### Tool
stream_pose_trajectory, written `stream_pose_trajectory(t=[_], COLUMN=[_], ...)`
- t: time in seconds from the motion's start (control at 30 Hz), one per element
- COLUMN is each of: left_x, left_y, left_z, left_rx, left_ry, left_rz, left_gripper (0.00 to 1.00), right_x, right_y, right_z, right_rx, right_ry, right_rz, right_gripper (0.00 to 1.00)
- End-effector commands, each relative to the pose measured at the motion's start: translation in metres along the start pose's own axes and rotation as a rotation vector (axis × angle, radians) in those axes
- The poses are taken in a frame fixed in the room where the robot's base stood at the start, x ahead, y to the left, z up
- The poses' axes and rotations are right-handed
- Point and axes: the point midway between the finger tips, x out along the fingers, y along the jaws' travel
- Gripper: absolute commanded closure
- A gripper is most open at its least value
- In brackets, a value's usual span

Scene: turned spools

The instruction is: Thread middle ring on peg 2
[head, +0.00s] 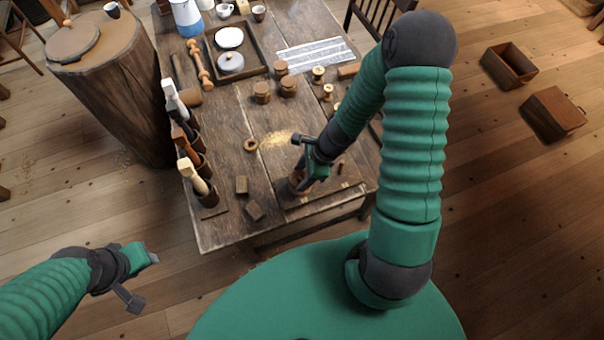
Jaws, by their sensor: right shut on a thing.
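My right gripper (303,172) is low over the front right part of the workbench. It is shut on a brown wooden piece (296,182) that looks like a ring, mostly hidden by the fingers. Beneath and beside it lies a wooden board (325,197) at the bench's front edge. A short upright peg (340,167) shows just right of the gripper. I cannot tell the peg numbers, or whether the held piece is around a peg. A loose wooden ring (250,145) lies left of the gripper. My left gripper (144,281) is open and empty, off the bench over the floor.
Tool holders with upright handled tools (195,170) line the bench's left edge. Two small blocks (242,185) lie near the front. Turned lidded pieces (262,92), spools (318,74) and a tray (258,70) stand farther back. The bench around the loose ring is mostly clear.

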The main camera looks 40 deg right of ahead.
Motion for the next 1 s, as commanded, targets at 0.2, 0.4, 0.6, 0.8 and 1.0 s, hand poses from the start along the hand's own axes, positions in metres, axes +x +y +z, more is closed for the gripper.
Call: stream_pose_trajectory(t=[0.2, 0.4, 0.6, 0.8, 1.0], left_x=[-0.0002, -0.0001, -0.0001, -0.0001, -0.0044], left_y=[0.0000, 0.0000, 0.0000, 0.0000, 0.0000], left_z=[-0.0001, 0.0000, 0.0000, -0.0001, -0.0010], left_rx=[0.000, 0.000, 0.000, 0.000, 0.000], left_ry=[0.000, 0.000, 0.000, 0.000, 0.000], left_rz=[0.000, 0.000, 0.000, 0.000, 0.000], left_gripper=[0.64, 0.64, 0.64, 0.64, 0.64], right_x=[-0.0001, -0.0001, -0.0001, -0.0001, -0.0044], right_y=[0.0000, 0.0000, 0.0000, -0.0001, -0.0001], right_z=[0.0001, 0.0001, 0.0001, 0.0001, 0.0019], right_rx=[0.000, 0.000, 0.000, 0.000, 0.000], right_ry=[0.000, 0.000, 0.000, 0.000, 0.000], right_rz=[0.000, 0.000, 0.000, 0.000, 0.000], right_gripper=[0.35, 0.22, 0.13, 0.00, 0.00])
